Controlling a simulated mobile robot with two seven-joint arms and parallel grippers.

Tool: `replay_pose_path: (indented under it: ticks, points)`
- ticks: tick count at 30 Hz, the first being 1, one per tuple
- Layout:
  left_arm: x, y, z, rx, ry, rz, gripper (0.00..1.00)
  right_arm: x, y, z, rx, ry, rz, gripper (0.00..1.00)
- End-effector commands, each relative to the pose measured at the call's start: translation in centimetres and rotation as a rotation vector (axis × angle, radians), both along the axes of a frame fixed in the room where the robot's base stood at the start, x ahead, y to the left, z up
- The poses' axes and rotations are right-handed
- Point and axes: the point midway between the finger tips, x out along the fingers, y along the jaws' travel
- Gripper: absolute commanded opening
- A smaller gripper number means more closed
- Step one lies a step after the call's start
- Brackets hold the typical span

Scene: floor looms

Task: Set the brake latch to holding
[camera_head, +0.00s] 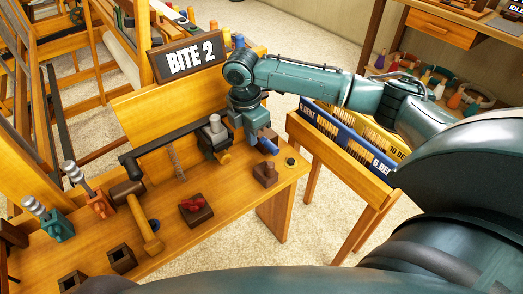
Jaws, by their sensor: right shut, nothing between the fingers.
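My right gripper (263,144) points down over the right part of the wooden bench, shut and empty; its arm comes in from the right. Just left of it is a grey and black metal fitting (212,132) with a wooden knob in front. A long black bar (165,143) runs left from the fitting across the bench. This bar and fitting look like the brake latch, but I cannot tell for certain or read its setting. I cannot tell whether my gripper touches the fitting. My left gripper is not in view.
A wooden mallet (144,220), a block with red pieces (195,209) and a small wooden block (265,173) lie in front. A crate of labelled folders (345,143) stands right. Loom frames fill the left.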

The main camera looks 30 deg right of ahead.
Motion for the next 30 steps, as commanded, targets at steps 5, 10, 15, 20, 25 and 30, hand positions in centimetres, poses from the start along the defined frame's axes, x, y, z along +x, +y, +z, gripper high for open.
replay_pose_path:
  ticks: [5,10,15,20,25,30]
  points:
    - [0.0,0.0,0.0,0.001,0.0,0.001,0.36,0.0,0.0,0.0,0.001,-0.001,-0.001,0.0]
    - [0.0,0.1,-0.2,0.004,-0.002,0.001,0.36,0.0,0.0,-1.1,0.001,0.001,-0.001,0.0]
    - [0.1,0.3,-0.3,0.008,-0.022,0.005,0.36,0.0,-0.2,-4.1,0.0,0.002,-0.002,0.0]
    - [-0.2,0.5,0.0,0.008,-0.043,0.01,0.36,0.0,-0.5,-7.7,0.0,0.002,-0.002,0.0]
    - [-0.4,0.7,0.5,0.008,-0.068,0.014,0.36,0.2,-1.3,-10.0,-0.001,-0.005,-0.005,0.0]
    - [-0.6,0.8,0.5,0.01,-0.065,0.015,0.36,0.3,-3.5,-8.8,0.0,-0.004,-0.003,0.0]
